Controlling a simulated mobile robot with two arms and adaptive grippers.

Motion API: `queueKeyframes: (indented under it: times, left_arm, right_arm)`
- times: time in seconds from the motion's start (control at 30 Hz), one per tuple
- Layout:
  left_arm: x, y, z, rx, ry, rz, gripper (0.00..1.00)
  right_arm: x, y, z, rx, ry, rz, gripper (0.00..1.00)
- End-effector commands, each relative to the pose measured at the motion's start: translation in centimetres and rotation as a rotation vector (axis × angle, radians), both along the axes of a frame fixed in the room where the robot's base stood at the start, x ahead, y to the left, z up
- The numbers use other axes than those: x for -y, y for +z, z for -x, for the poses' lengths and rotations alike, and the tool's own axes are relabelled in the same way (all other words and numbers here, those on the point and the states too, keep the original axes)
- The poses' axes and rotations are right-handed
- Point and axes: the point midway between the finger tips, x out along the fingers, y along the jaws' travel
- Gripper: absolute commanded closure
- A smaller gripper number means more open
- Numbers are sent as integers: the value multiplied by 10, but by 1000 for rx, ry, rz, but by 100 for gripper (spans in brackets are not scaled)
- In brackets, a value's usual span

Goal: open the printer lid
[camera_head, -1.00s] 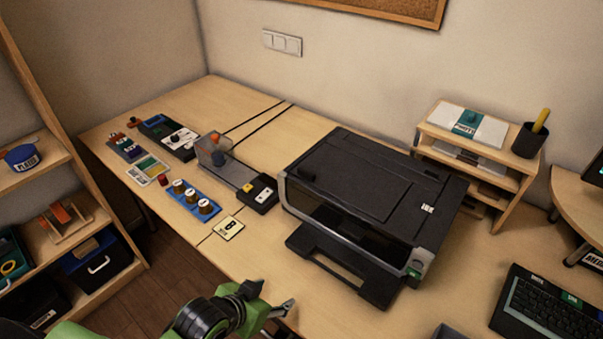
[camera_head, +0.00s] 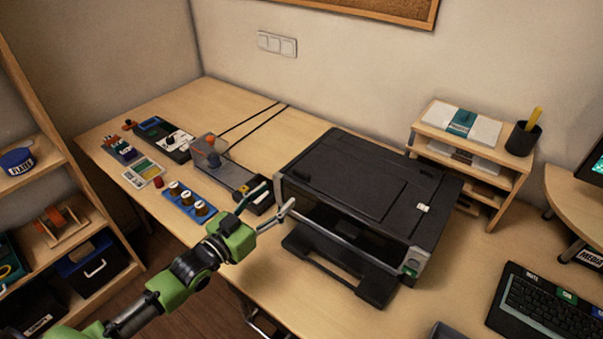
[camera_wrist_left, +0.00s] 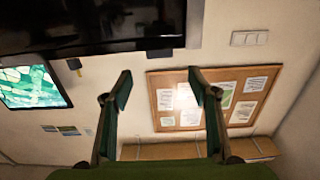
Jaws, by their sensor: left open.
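The black printer (camera_head: 370,190) stands on the desk. Its flat lid (camera_head: 350,172) is down on top, and its front opening shows dark below a grey front edge. A small white label sits near the lid's right side. My left gripper (camera_head: 279,194) is open and empty, with its fingertips just left of the printer's front left corner. Contact with the printer cannot be told. My right gripper is not in view.
A wooden organizer (camera_head: 465,155) stands right of the printer, a keyboard (camera_head: 550,310) at front right. The printer's tray (camera_head: 335,262) juts forward.

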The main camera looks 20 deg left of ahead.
Motion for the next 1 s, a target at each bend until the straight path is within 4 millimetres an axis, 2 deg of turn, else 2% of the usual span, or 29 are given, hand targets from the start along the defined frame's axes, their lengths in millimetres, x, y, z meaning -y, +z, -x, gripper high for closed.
queueKeyframes:
  times: [0.3,0.53,0.73,1.0]
  left_arm:
    - [21,3,-58,1,0,1,46]
    - [34,2,-93,1,0,1,46]
    - [40,1,-108,-1,0,1,46]
    - [41,0,-110,-2,-1,0,46]
  right_arm:
    - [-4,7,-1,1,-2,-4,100]
    - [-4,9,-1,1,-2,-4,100]
    - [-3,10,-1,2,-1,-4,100]
    - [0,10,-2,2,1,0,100]
